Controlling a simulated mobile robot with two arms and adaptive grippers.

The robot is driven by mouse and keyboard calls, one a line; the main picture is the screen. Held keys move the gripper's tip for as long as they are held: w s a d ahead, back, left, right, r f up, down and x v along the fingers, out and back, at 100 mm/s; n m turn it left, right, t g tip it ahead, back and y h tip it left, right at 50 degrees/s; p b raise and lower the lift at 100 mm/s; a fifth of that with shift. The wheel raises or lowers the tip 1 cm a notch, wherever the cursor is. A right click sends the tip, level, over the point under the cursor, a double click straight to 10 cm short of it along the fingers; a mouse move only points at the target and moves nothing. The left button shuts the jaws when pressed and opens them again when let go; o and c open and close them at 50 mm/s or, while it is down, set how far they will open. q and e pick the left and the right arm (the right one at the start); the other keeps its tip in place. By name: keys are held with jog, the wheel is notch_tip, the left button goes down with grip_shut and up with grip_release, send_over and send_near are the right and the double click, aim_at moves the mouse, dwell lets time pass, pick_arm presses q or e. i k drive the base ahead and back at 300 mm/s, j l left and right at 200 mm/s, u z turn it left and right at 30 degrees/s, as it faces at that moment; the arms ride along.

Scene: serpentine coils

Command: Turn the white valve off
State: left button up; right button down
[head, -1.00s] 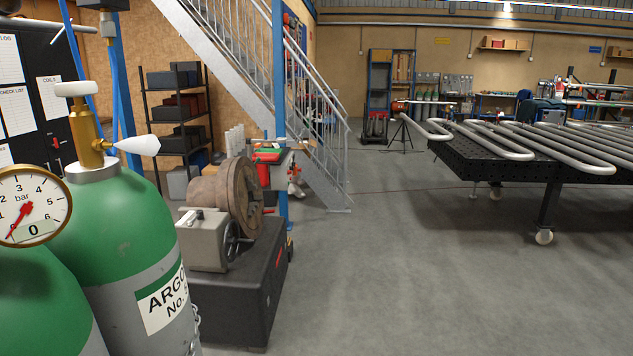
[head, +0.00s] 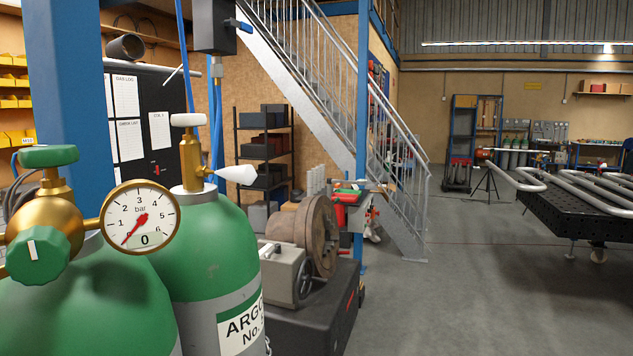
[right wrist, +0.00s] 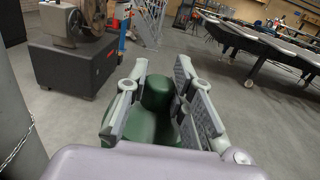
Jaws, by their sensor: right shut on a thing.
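The white valve handle (head: 188,120) sits on a brass stem (head: 190,160) on top of the rear green and grey argon cylinder (head: 210,240). A white cone-shaped piece (head: 237,174) points right from the stem. Neither gripper shows in the head view. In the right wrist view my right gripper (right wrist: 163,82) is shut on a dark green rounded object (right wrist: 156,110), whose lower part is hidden. The white valve is not seen in that view.
The nearer green cylinder (head: 90,310) carries a brass regulator with green knobs (head: 38,256) and a gauge (head: 141,217) with its needle near 0. A black plinth (head: 320,320) with a machine stands right of the cylinders. Open floor (head: 460,300) lies farther right.

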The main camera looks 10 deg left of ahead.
aim_at(188, 121)
jog(key=l+u, duration=0.15)
jog(key=u, duration=0.2)
jog(key=i+l+u, duration=0.1)
jog(key=u, duration=0.3)
jog(key=i+l+u, duration=0.2)
jog(key=l, duration=0.85)
jog(key=l+u, duration=0.25)
jog(key=l, duration=0.8)
